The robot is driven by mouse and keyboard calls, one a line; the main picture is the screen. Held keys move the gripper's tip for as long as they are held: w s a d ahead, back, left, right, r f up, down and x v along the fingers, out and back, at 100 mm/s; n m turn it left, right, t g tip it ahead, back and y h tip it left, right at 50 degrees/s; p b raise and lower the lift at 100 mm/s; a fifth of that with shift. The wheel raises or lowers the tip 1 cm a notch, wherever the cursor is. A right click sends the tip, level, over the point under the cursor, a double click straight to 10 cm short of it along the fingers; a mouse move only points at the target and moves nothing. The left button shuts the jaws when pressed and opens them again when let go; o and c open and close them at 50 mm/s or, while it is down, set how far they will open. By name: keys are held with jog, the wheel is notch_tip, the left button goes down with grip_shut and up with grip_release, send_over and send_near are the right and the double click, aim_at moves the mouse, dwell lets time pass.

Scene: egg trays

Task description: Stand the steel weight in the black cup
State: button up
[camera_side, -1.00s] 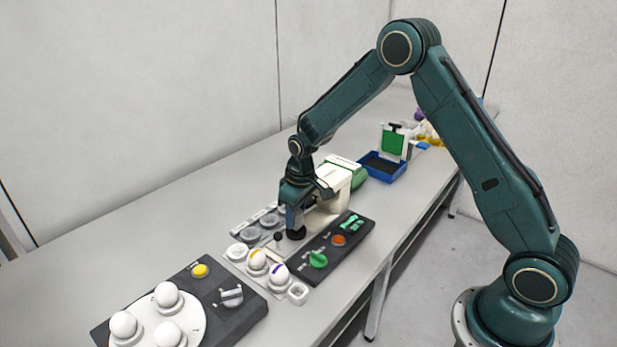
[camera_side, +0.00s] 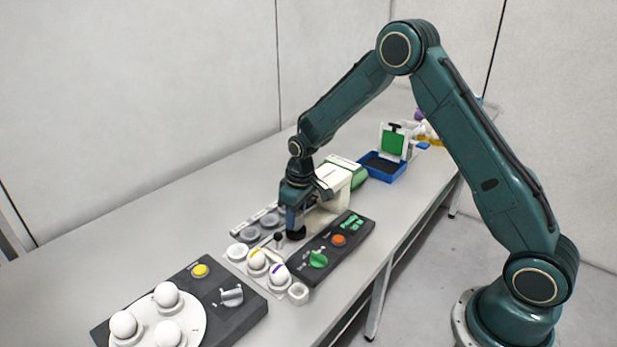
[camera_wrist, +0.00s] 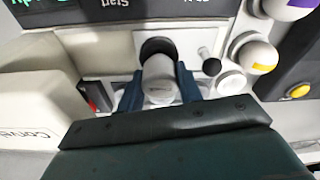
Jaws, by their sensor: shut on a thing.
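The steel weight (camera_wrist: 159,72) is a pale grey cylinder in the wrist view. My gripper (camera_wrist: 158,84) is shut on it, with one blue finger on each side. The black cup (camera_wrist: 156,46) is round and dark, at the far end of the weight. The weight overlaps the cup's opening in this view; I cannot tell how deep its lower end sits. In the side view my gripper (camera_side: 294,222) points down directly above the black cup (camera_side: 296,234), and its fingers hide the weight.
A pale machine body (camera_side: 327,207) stands close beside my gripper. A dark control panel (camera_side: 335,250) with a green knob lies to the right. Eggs in cups (camera_side: 257,262) and a small black-topped peg (camera_wrist: 210,65) are nearby. A turntable with eggs (camera_side: 190,325) is in front.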

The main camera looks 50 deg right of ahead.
jog(key=shift+f, duration=0.6)
dwell(0.9)
dwell(0.3)
jog(key=o, duration=1.1)
jog(key=shift+r, duration=0.15)
notch_tip(320, 180, up, 14)
jog(key=s, duration=0.1)
jog(key=shift+s+d+f, duration=0.15)
jog(key=shift+s+f, duration=0.1)
jog(key=shift+s, duration=0.05)
